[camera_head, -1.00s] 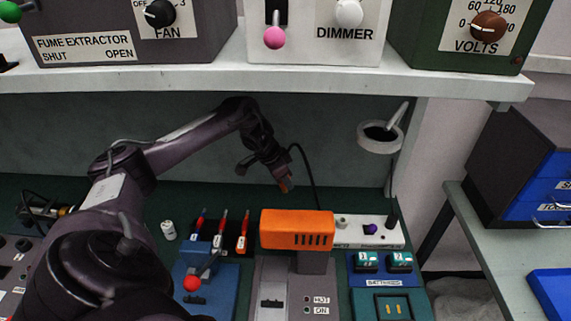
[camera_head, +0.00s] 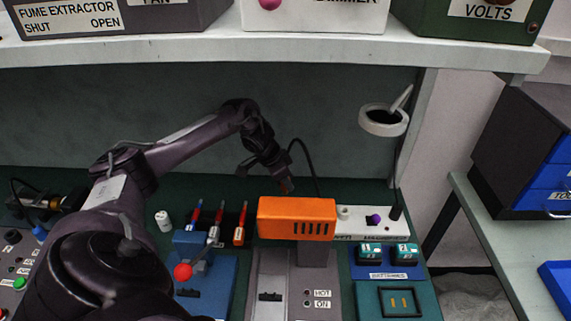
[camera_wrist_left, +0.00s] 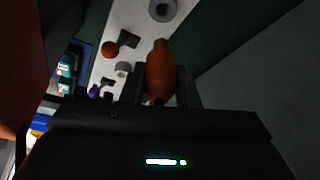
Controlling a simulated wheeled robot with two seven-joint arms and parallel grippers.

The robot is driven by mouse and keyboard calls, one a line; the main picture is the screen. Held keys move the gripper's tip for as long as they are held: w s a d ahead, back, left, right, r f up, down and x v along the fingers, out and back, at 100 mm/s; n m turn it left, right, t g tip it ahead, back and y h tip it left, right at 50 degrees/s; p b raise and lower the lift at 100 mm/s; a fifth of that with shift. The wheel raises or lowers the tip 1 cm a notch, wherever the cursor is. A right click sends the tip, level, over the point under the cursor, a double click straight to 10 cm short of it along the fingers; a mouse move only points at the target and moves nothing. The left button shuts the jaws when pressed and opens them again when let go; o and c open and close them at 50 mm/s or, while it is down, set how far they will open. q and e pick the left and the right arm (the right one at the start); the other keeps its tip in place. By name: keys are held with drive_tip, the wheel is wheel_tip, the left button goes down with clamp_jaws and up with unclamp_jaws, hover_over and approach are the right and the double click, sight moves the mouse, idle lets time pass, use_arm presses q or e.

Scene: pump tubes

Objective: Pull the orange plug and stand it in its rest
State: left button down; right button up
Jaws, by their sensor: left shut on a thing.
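My left gripper (camera_head: 285,184) is above and behind the orange box, at the back of the bench. In the left wrist view its two fingers (camera_wrist_left: 160,88) are shut on the orange plug (camera_wrist_left: 159,70), which sits between them with its rounded end beyond the fingertips. In the head view only a small reddish bit of the plug shows, and a dark cable arches beside the gripper down behind the box. I cannot tell from these views whether the plug's end touches anything. The white strip (camera_head: 352,226) lies behind and right of the box; it also shows in the wrist view (camera_wrist_left: 133,25). My right gripper is not in view.
The orange box (camera_head: 296,218) stands close in front of my left gripper. The strip carries a purple knob (camera_head: 373,219) and a white ring (camera_head: 344,212). Red-handled tools (camera_head: 217,222) stand to the left. A lamp (camera_head: 384,120) hangs at the right, and a shelf (camera_head: 300,47) crosses above.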

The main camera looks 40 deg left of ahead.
sight(282, 189)
use_arm(q)
drive_tip(key=shift+r, duration=0.15)
drive_tip(key=shift+f+b, duration=1.45)
drive_tip(key=shift+f, duration=1.6)
drive_tip(key=shift+p, duration=1)
drive_tip(key=shift+f+b, duration=0.9)
drive_tip(key=shift+f, duration=0.85)
drive_tip(key=c, duration=1)
unclamp_jaws()
drive_tip(key=shift+c, duration=0.2)
drive_tip(key=shift+r, duration=0.1)
